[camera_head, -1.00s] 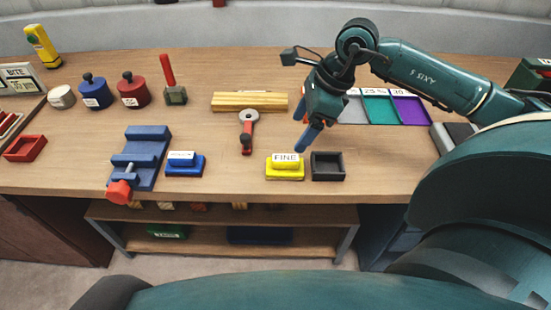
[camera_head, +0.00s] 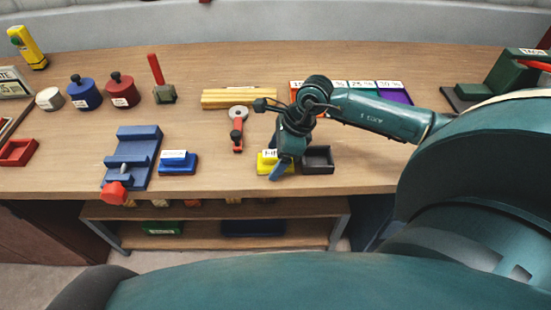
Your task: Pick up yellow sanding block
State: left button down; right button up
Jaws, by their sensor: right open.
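The yellow sanding block (camera_head: 264,167), with a white label on top, sits on the wooden bench near its front edge. My right gripper (camera_head: 278,170) is lowered over it, fingers pointing down, and covers the block's right part and some of its label. The gripper is open. One blue finger shows in front of the block; the other is hidden, so I cannot tell whether the fingers touch the block. My left gripper is not in view.
A dark open tray (camera_head: 318,160) stands close right of the block. A blue sanding block (camera_head: 178,164) and a blue vise (camera_head: 132,158) are to the left. A grey and red tool (camera_head: 237,130) and yellow wood strips (camera_head: 238,98) lie behind. Bare bench separates the two sanding blocks.

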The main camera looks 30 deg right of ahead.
jog(key=c, duration=1.1)
notch_tip(320, 180, up, 10)
jog(key=shift+r+b, duration=0.1)
jog(key=shift+b, duration=0.6)
